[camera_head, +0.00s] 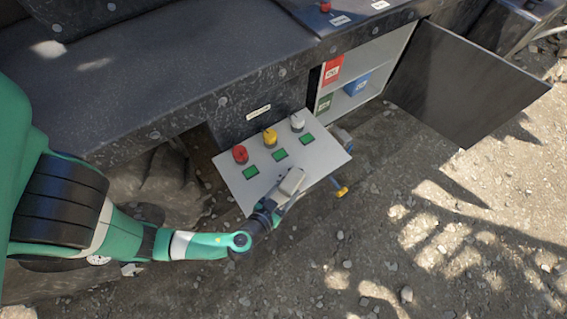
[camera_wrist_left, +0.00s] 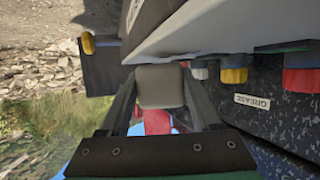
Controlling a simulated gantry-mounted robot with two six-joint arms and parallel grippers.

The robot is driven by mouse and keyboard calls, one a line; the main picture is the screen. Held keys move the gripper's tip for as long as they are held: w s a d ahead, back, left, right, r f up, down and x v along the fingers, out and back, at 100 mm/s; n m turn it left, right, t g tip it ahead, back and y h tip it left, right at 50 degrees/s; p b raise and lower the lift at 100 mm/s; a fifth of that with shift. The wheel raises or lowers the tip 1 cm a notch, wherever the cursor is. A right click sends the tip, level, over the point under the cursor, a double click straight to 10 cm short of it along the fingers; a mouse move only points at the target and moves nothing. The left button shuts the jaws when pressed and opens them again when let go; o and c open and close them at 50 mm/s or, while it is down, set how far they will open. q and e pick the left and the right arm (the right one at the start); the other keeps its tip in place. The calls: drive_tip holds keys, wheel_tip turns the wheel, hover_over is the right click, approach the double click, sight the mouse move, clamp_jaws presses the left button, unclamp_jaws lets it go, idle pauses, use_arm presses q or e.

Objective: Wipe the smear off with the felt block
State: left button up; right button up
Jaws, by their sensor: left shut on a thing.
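The felt block (camera_head: 292,181) is a light grey block in the head view, over the lower right part of the grey control panel (camera_head: 233,184). It also shows in the left wrist view (camera_wrist_left: 160,86), between the two fingers. My left gripper (camera_head: 284,195) is shut on the felt block. In the left wrist view the block is close to the panel's pale edge (camera_wrist_left: 190,45); whether it touches cannot be told. No smear can be made out on the visible part of the panel. My right gripper is not in view.
The panel carries red (camera_head: 239,154), yellow (camera_head: 269,137) and white (camera_head: 297,122) knobs, with green displays beside them. A yellow-ended handle (camera_head: 341,191) juts out at its right. Behind stands an open cabinet (camera_head: 398,45) with its dark door (camera_head: 465,85) swung out. Gravelly ground lies clear at the right.

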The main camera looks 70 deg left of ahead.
use_arm(q)
drive_tip(key=shift+d+r+p, duration=0.25)
drive_tip(key=shift+d+p, duration=0.05)
drive_tip(key=shift+p, duration=0.3)
drive_tip(key=shift+f, duration=0.2)
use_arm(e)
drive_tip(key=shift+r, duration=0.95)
use_arm(q)
drive_tip(key=shift+w, duration=0.1)
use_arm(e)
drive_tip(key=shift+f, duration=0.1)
